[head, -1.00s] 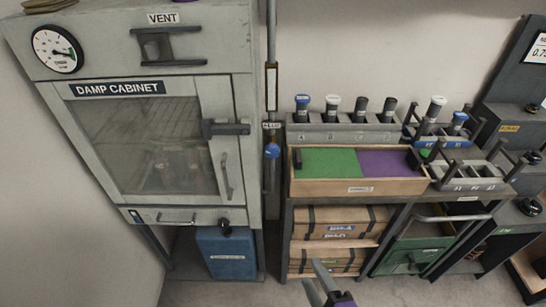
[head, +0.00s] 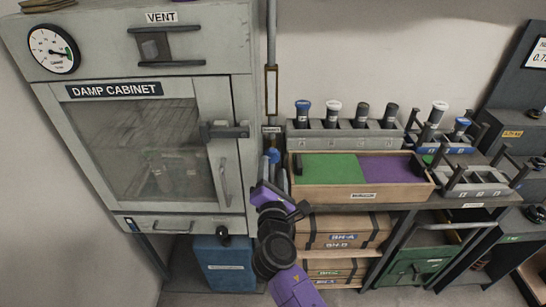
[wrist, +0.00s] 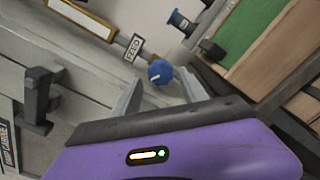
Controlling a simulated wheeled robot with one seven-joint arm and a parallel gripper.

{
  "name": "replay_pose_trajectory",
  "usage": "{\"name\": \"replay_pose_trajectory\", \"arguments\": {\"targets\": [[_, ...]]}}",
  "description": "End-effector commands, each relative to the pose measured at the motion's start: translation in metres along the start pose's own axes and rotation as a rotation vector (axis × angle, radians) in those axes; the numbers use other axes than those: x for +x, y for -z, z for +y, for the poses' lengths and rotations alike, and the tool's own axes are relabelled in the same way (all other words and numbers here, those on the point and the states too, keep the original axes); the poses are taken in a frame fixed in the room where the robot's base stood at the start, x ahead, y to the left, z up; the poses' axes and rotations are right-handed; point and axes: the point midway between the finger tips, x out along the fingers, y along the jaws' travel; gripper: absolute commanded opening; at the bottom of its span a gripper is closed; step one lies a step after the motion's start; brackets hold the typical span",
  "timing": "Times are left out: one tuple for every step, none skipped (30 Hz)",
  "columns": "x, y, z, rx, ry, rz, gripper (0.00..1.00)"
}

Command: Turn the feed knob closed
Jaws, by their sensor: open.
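The feed knob (head: 273,155) is a small round blue knob on the vertical pipe between the damp cabinet and the bench. It also shows in the wrist view (wrist: 160,72), with a short pale mark on its face, beside a FEED label (wrist: 133,47). My gripper (head: 269,168) has come up just below the knob and partly covers the area under it in the head view. In the wrist view my gripper (wrist: 160,92) is open, its two pale fingers on either side of the knob's line. I see no finger touching the knob.
The damp cabinet (head: 239,180) stands close on the left, with a protruding latch (head: 224,131) and a round gauge (head: 55,49). A wooden tray (head: 370,196) with green and purple sections sits close on the right. The pipe (head: 271,50) runs up the wall.

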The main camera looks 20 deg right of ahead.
Motion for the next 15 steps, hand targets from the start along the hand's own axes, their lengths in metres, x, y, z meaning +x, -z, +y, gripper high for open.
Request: {"name": "replay_pose_trajectory", "arguments": {"targets": [[0.009,-0.002,0.001,0.002,0.001,-0.002,0.51],[0.014,-0.001,0.0,0.001,0.002,-0.001,0.51],[0.021,-0.001,0.001,0.002,0.0,-0.002,0.51],[0.025,-0.001,0.0,0.002,0.001,-0.001,0.51],[0.03,-0.001,0.0,0.002,0.001,-0.001,0.51],[0.036,-0.001,0.0,0.002,0.002,-0.001,0.51],[0.04,-0.001,0.0,0.003,0.001,-0.001,0.51],[0.043,-0.001,0.0,0.003,0.001,0.0,0.51],[0.048,-0.001,0.0,0.003,0.0,-0.001,0.51],[0.051,0.0,0.0,0.003,0.001,0.0,0.51],[0.053,0.0,0.0,0.002,0.001,0.0,0.51],[0.056,0.0,0.0,0.003,0.0,0.0,0.51],[0.058,0.0,0.0,0.003,0.0,0.0,0.51],[0.059,0.0,0.0,0.003,0.0,0.001,0.51],[0.06,0.0,0.0,0.003,0.0,0.001,0.51]]}}
